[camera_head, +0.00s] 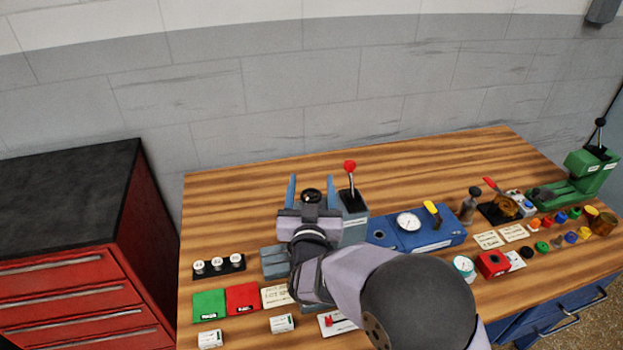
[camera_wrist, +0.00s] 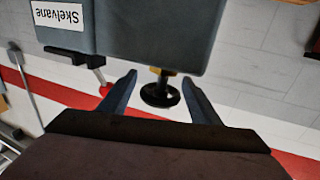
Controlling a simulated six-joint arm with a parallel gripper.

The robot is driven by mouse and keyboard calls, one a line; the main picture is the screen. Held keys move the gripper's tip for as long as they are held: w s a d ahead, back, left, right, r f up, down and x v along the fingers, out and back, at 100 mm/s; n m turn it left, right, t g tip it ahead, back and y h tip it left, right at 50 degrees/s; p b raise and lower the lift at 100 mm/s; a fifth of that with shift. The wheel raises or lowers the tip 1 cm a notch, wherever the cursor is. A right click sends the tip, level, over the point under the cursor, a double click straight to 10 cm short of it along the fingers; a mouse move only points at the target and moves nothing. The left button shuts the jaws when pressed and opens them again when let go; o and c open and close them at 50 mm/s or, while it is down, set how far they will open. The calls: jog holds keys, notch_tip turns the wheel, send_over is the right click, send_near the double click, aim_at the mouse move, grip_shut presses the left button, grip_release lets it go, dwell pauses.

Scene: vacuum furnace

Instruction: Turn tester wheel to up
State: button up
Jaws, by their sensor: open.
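The tester is a grey-blue box (camera_head: 354,226) near the middle of the bench, partly hidden by my arm; its body (camera_wrist: 160,30) fills the top of the wrist view. A small black wheel (camera_head: 311,195) shows between my fingers in the head view. In the wrist view the wheel (camera_wrist: 160,96) is on a short stem with a yellowish part, below the grey body. My gripper (camera_head: 311,178) is open, its two blue fingers either side of the wheel. In the wrist view the gripper (camera_wrist: 160,76) shows gaps on both sides of it. I cannot tell the wheel's turn position.
A red-ball lever (camera_head: 350,170) stands right beside my gripper, and shows left of it in the wrist view (camera_wrist: 104,88). A blue gauge box (camera_head: 440,238) is to the right. Green (camera_head: 209,304) and red (camera_head: 242,298) pads lie front left. The back left bench is clear.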

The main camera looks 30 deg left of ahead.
jog(key=shift+w+a, duration=0.25)
jog(key=shift+w, duration=0.2)
jog(key=c, duration=1.1)
jog(key=shift+o, duration=0.2)
